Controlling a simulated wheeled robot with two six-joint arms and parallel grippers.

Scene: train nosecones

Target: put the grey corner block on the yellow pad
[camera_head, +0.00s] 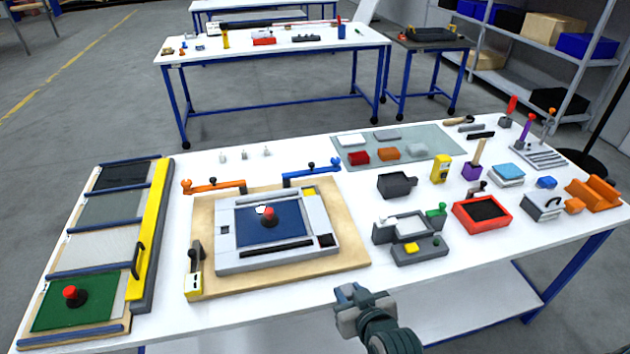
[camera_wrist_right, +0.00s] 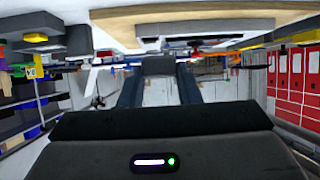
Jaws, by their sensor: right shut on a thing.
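My right gripper (camera_head: 351,299) is in front of the table's near edge, low in the head view. In the right wrist view, its two dark fingers are shut on the grey corner block (camera_wrist_right: 158,65), which sits between the fingertips. In the head view I cannot clearly tell the block from the gripper. The yellow pad (camera_head: 309,191) is a small patch at the far right corner of the light grey frame (camera_head: 228,260). It lies well beyond the gripper, to the left, and its visible top looks bare. My left gripper is not in view.
The frame sits on a wooden board (camera_head: 355,270) with an orange clamp (camera_head: 215,186), a blue clamp (camera_head: 312,174) and a yellow-based clamp (camera_head: 194,285) around it. A red knob (camera_head: 268,214) rises from its blue panel. A grey fixture (camera_head: 420,252) stands right of the board.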

